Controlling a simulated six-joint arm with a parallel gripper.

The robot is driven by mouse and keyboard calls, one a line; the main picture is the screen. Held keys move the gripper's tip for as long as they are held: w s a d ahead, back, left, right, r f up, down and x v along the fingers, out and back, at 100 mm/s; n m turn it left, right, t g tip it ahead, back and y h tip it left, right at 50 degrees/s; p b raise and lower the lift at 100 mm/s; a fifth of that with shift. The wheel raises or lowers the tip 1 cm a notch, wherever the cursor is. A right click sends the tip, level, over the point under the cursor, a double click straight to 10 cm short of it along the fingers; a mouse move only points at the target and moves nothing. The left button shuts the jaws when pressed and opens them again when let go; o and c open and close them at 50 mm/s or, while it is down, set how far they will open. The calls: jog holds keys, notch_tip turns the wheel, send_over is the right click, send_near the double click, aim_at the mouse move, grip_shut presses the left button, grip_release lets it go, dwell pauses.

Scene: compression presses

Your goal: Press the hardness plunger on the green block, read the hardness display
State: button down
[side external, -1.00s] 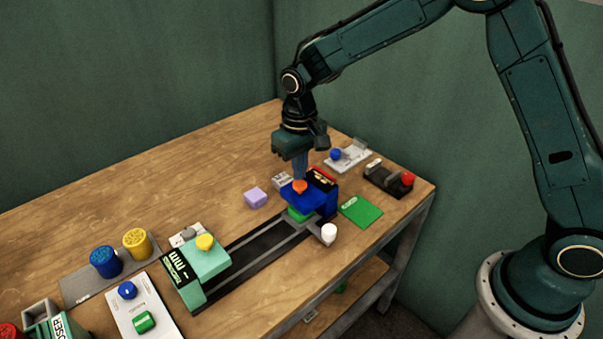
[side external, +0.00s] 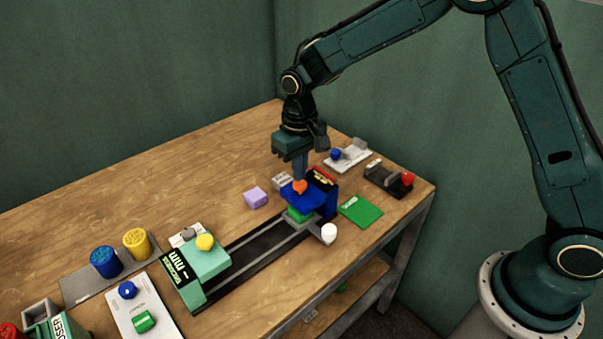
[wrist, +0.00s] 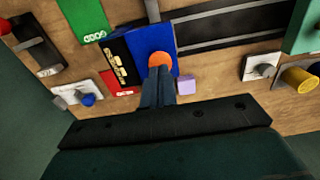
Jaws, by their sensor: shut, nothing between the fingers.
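The blue hardness press (side external: 320,203) stands at the right end of the dark rail, with the orange plunger (side external: 300,187) on top. The green block (side external: 298,215) sits under its blue head, mostly hidden. My gripper (side external: 300,179) is shut and empty, pointing down, with its fingertips at the plunger's top and overlapping it; they seem to touch. In the wrist view the fingertips (wrist: 161,72) cover part of the orange plunger (wrist: 160,59). The press's dark display (side external: 321,178) has pale-orange characters too small to read; it also shows in the wrist view (wrist: 117,62).
A teal device (side external: 205,262) with a yellow knob stands at the rail's left end. A lilac cube (side external: 255,197) lies left of the press, a green plate (side external: 361,211) right of it. A white knob (side external: 329,233) is in front. Small knobbed panels stand behind right.

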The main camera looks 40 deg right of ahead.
aim_at(301, 183)
jog(key=shift+f, duration=1.2)
dwell(1.6)
jog(key=shift+r, duration=3.6)
jog(key=shift+r, duration=0.1)
